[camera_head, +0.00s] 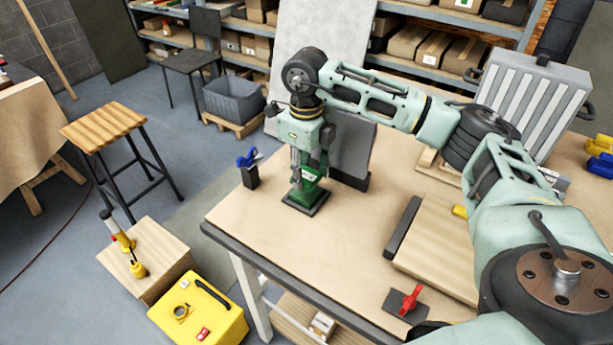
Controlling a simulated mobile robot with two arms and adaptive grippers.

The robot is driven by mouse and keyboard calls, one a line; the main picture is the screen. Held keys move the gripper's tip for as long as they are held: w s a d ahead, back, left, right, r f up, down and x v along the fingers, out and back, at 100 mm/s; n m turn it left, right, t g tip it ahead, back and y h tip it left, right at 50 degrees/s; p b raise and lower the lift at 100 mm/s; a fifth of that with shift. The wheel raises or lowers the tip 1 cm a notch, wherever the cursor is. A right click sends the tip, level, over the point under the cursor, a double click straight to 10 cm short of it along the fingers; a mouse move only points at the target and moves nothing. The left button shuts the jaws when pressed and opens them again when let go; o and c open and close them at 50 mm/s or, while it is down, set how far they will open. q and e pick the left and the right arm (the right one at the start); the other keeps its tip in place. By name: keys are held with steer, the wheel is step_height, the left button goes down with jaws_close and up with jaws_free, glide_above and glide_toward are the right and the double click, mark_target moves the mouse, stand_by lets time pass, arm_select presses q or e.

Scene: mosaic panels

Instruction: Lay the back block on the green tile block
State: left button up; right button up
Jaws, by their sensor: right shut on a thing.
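My right gripper (310,172) comes down from above near the left part of the workbench. It is shut on a green block, which is mostly hidden between the fingers. Green tile surface (315,193) shows below the fingers, on a dark square base (306,204) on the bench. I cannot tell whether this green is one block or two stacked, or which part is the back block. My left gripper is not in view.
A grey upright panel (354,150) stands close behind the gripper. A blue-handled tool in a dark holder (250,176) is to its left. A wooden board (440,250) and a red-handled clamp (408,303) lie right. The front-middle bench (310,255) is clear.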

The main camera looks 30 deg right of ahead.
mark_target(307, 175)
step_height(307, 175, down, 2)
steer(key=shift+s+f+p, duration=0.1)
steer(key=shift+f+p, duration=0.1)
steer(key=shift+p, duration=0.3)
steer(key=shift+f, duration=0.4)
steer(key=shift+f, duration=0.1)
steer(key=shift+f, duration=0.1)
steer(key=o, duration=1)
steer(key=shift+o, duration=0.2)
